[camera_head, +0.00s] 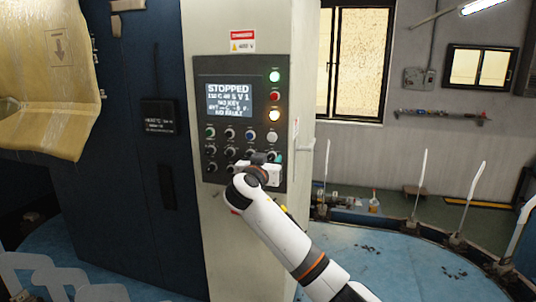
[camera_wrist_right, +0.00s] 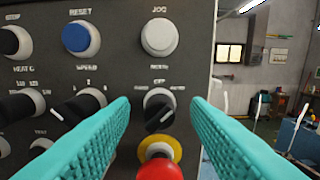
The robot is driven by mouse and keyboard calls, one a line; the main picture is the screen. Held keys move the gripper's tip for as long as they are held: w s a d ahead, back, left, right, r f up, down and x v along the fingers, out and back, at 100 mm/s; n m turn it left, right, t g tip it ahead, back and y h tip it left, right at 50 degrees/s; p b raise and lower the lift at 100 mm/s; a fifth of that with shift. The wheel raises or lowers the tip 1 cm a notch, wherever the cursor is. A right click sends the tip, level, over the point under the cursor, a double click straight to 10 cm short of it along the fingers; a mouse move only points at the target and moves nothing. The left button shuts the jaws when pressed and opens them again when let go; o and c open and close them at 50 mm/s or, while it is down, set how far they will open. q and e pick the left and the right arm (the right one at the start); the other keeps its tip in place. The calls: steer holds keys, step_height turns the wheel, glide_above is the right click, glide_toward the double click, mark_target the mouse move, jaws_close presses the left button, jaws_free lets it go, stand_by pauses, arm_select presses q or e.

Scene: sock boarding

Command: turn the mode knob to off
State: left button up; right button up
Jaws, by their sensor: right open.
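The mode knob (camera_wrist_right: 158,112) is a black rotary knob with a pale pointer line, in the right wrist view. OFF is printed above it, with smaller labels to either side. Its pointer line lies slanted, not straight up at OFF; which side label it marks is hard to tell. My right gripper (camera_wrist_right: 161,103) is open, its teal fingers on either side of the knob with gaps showing. In the head view my right gripper (camera_head: 272,160) is at the lower right of the control panel (camera_head: 240,172) and hides the knob. My left gripper is not in view.
A red button (camera_wrist_right: 159,170) on a yellow ring sits just below the knob. A white JOG button (camera_wrist_right: 158,37), a blue RESET button (camera_wrist_right: 78,38) and other black knobs are close by. The screen (camera_head: 229,100) reads STOPPED. Upright forms (camera_head: 420,180) stand at right.

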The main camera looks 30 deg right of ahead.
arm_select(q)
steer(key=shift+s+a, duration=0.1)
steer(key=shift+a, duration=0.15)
arm_select(e)
steer(key=shift+w+d+f, duration=0.1)
jaws_close()
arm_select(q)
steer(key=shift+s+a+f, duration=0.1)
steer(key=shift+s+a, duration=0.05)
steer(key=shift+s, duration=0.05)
